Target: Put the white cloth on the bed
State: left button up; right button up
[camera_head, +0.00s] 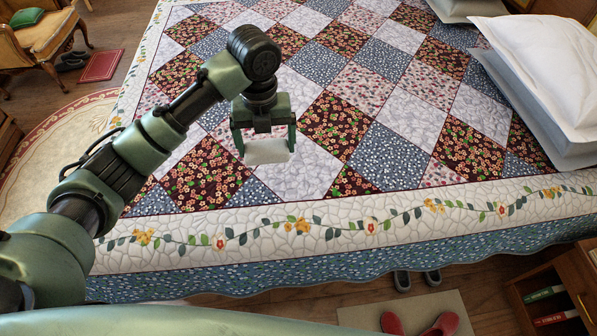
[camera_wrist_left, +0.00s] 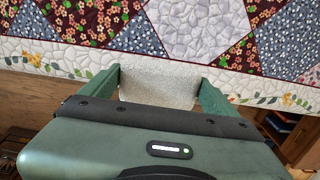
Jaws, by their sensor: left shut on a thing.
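The bed (camera_head: 398,121) has a patchwork quilt with a floral white border and fills most of the head view; its quilt also shows in the left wrist view (camera_wrist_left: 190,28). My left gripper (camera_head: 266,145) is over the near part of the bed, with its fingers around the white cloth (camera_head: 267,152). The cloth looks like a small pale block between the fingers, and it also shows in the left wrist view (camera_wrist_left: 160,86). I cannot tell whether its underside touches the quilt. My right gripper is not in view.
White and grey pillows (camera_head: 540,75) are stacked at the bed's right side. A wooden shelf with books (camera_head: 555,295) stands at the lower right. Red slippers (camera_head: 420,324) lie on a mat (camera_head: 365,316) before the bed. A chair (camera_head: 42,35) stands at the upper left.

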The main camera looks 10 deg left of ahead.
pick_arm(q)
send_over(273, 197)
notch_tip(273, 197, down, 15)
jog(key=shift+s+d+r+p, duration=0.1)
jog(key=shift+p, duration=0.2)
jog(key=shift+f, duration=2.45)
jog(key=o, duration=1.1)
jog(key=shift+f, duration=0.15)
jog(key=shift+c, duration=0.2)
jog(key=shift+r, duration=0.25)
notch_tip(273, 197, up, 12)
jog(key=shift+f, duration=0.15)
